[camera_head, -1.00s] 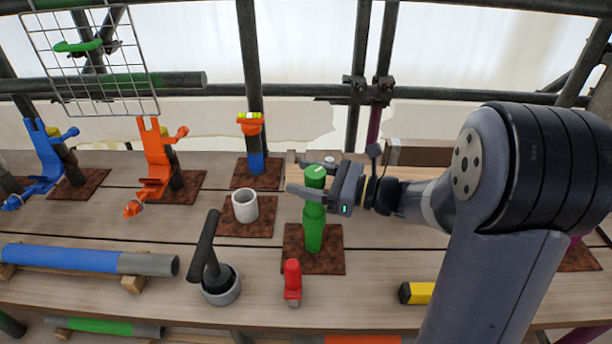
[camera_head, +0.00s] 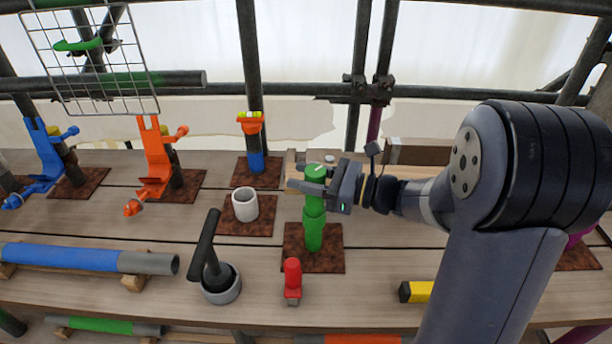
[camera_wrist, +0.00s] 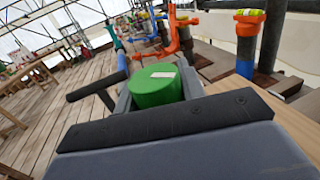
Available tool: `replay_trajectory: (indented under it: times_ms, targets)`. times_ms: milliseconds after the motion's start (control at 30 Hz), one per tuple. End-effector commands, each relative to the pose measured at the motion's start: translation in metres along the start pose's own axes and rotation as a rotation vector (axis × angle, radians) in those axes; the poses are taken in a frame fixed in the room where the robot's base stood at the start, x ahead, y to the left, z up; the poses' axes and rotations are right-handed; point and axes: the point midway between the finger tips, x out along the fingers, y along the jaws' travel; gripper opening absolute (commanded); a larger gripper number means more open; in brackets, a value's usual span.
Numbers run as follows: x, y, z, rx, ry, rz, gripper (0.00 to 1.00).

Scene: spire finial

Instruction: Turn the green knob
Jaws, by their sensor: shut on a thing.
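The green knob (camera_head: 316,174) is the top of an upright green post (camera_head: 313,228) that stands on a rust-brown plate (camera_head: 300,262). A pale mark shows on the knob's top. My gripper (camera_head: 314,180) reaches in from the right and is shut on the knob, a finger on each side. In the wrist view the round green knob (camera_wrist: 154,88) sits between the jaws, with its pale mark (camera_wrist: 163,74) toward the upper right. The knob's lower sides are hidden by the jaws there.
A red object (camera_head: 292,282) stands in front, and a yellow-black block (camera_head: 415,292) lies front right. Orange (camera_head: 155,165) and blue (camera_head: 42,160) pipe fittings stand farther left.

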Motion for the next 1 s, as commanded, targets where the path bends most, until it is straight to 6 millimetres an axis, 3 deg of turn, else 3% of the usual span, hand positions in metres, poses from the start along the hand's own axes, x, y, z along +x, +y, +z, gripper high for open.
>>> replay_trajectory:
  times_ms: [267,1000]
  targets:
    - [0.000,0.001,0.001,0.002,0.001,0.084,0.15]
    - [-0.003,0.010,0.001,0.002,0.001,0.606,0.15]
